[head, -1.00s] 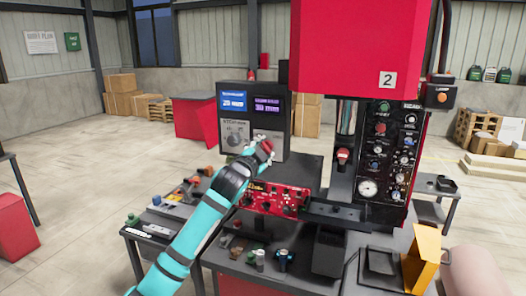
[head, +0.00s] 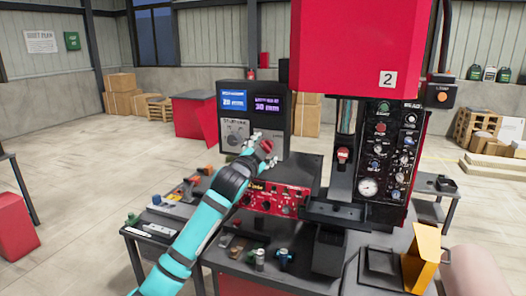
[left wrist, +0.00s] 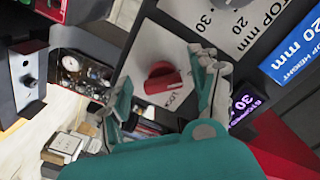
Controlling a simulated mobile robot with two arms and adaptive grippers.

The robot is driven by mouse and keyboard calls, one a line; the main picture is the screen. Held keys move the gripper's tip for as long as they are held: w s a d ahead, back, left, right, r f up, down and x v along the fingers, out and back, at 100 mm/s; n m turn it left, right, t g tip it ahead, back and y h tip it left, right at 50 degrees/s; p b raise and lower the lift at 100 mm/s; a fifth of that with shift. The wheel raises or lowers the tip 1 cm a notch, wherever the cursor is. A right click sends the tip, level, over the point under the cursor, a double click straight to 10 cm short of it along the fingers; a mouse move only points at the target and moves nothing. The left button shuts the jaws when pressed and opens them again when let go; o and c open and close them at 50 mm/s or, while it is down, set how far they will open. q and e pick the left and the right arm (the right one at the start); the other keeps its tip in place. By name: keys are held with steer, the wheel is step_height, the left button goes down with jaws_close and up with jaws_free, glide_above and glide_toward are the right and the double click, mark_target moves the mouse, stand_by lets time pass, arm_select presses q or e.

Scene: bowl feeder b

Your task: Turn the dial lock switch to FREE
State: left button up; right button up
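The dial lock switch is a red knob (left wrist: 162,78) on a pale plate in the left wrist view, with the word LOCK printed beside it. Its pointer direction is hard to read, and FREE is not legible. My left gripper (left wrist: 166,72) is open, with one finger on each side of the knob; I cannot tell whether they touch it. In the head view the left gripper (head: 262,146) is beside the red knob (head: 267,146), in front of the dark control panel (head: 280,112). My right gripper is not in view.
A second dial (head: 235,139) labelled STOP, in mm, is left of the gripper, under blue and purple displays. A red press (head: 345,45) with gauges stands to the right. A red control box (head: 285,200) and loose small parts lie below the arm.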

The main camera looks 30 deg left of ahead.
arm_select(q)
steer(key=shift+r, duration=0.1)
steer(key=v, duration=1.2)
